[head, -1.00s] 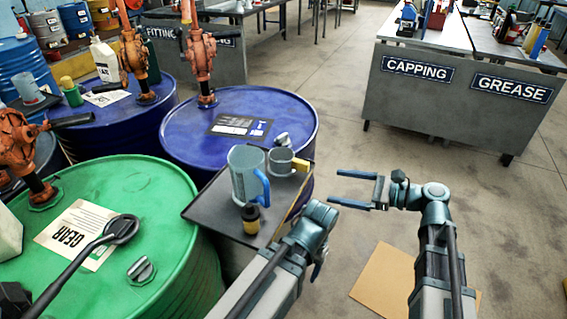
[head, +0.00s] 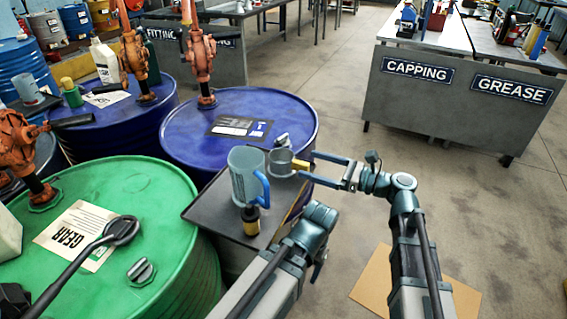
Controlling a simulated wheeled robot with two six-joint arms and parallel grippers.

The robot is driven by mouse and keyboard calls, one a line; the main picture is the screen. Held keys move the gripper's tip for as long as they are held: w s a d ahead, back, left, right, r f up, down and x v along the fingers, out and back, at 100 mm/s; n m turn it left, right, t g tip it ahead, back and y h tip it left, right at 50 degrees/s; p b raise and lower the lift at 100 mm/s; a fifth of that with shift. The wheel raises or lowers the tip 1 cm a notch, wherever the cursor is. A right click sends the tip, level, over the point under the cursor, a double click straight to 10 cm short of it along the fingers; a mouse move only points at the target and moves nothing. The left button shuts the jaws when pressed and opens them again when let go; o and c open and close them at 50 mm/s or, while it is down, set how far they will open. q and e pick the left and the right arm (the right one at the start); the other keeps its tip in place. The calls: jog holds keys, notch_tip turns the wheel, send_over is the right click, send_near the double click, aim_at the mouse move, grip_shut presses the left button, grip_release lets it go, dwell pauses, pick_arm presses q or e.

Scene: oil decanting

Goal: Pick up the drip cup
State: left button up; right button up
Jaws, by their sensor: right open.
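The drip cup (head: 279,164) looks like a small grey metal cup with a brass-coloured tab on its right side. It stands at the back right of a dark tray (head: 208,208), just right of the blue jug. My right gripper (head: 309,167) is open, its two fingers pointing left at the cup's tab. The fingertips appear on either side of the tab; I cannot tell if they touch it. My left arm comes up from the bottom; its gripper end is mostly hidden behind its own wrist.
A clear blue jug (head: 243,175) with a blue handle stands close left of the cup. A small dark and amber bottle (head: 251,221) stands before it. A blue drum (head: 185,132) is behind and a green drum (head: 125,190) is left.

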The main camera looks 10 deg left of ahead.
aim_at(294, 162)
jog(key=shift+w+a+f, duration=0.1)
jog(key=shift+a+f, duration=0.1)
jog(key=shift+a, duration=0.4)
jog(key=a, duration=0.4)
jog(key=shift+w+f+b, duration=0.2)
jog(key=shift+w+b, duration=0.2)
jog(key=c, duration=1.5)
notch_tip(294, 162, up, 16)
jog(key=p, duration=1.6)
